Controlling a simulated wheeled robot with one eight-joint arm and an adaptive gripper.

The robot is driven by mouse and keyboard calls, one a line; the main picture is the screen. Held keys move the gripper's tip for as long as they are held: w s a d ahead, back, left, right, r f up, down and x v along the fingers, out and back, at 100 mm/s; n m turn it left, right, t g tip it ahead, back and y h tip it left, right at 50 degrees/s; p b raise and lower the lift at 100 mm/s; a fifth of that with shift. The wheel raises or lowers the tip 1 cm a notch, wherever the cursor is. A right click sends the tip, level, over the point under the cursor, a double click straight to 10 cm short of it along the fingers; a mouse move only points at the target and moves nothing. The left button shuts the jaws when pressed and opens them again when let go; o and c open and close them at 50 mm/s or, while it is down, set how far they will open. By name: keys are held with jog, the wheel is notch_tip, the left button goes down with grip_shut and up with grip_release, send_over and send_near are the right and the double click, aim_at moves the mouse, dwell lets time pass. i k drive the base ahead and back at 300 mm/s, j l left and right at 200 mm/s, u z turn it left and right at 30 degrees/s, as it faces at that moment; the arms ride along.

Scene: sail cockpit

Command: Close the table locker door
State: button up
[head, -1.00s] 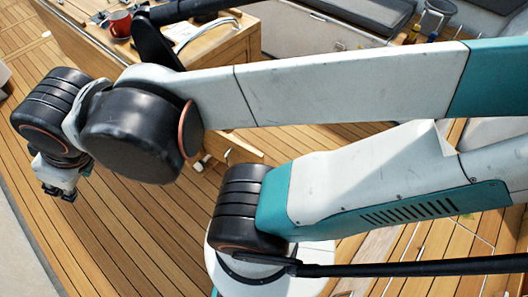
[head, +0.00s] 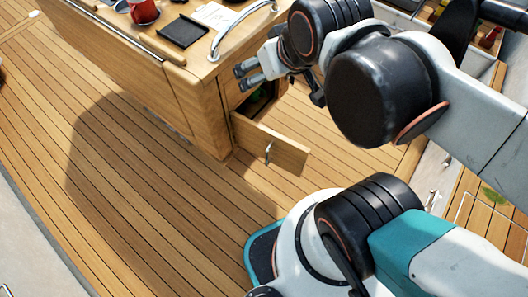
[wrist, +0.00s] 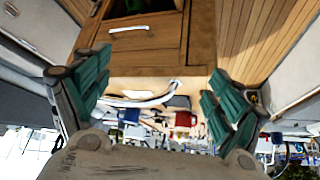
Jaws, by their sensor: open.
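The wooden table (head: 207,112) stands at the upper middle of the head view. Its locker door (head: 284,149), a wooden panel with a small metal handle (head: 268,152), stands open, low at the table's end. The dark locker opening (head: 262,98) behind it shows something green inside. My gripper (head: 243,77) is open and empty, above the door in the head view, near the upper part of the table end. In the wrist view its spread fingers (wrist: 159,68) frame the table end, seen upside down, with a closed handled panel (wrist: 152,42) beside the opening. The door is not clear there.
A red mug (head: 144,12), a black tray (head: 183,32) and a chrome rail (head: 240,38) are on the tabletop. Bare deck (head: 130,190) lies left of and in front of the door. Benches and lockers stand close on the right, partly behind my arm.

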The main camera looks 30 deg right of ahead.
aim_at(285, 153)
jog(key=z, duration=0.4)
jog(key=j+z, duration=0.2)
jog(key=z, duration=0.25)
jog(key=j+z, duration=0.2)
jog(key=z, duration=0.2)
jog(key=j+z, duration=0.2)
jog(key=z, duration=0.25)
jog(key=j+z, duration=0.2)
jog(key=z, duration=0.2)
jog(key=k+j+z, duration=0.1)
jog(key=z, duration=0.35)
jog(key=k+j+z, duration=0.25)
jog(key=k+j, duration=0.25)
jog(key=k+j+z, duration=0.25)
jog(key=k+j, duration=0.3)
jog(key=k+j+z, duration=0.3)
jog(key=k, duration=0.35)
jog(key=k+j, duration=0.15)
jog(key=k, duration=0.15)
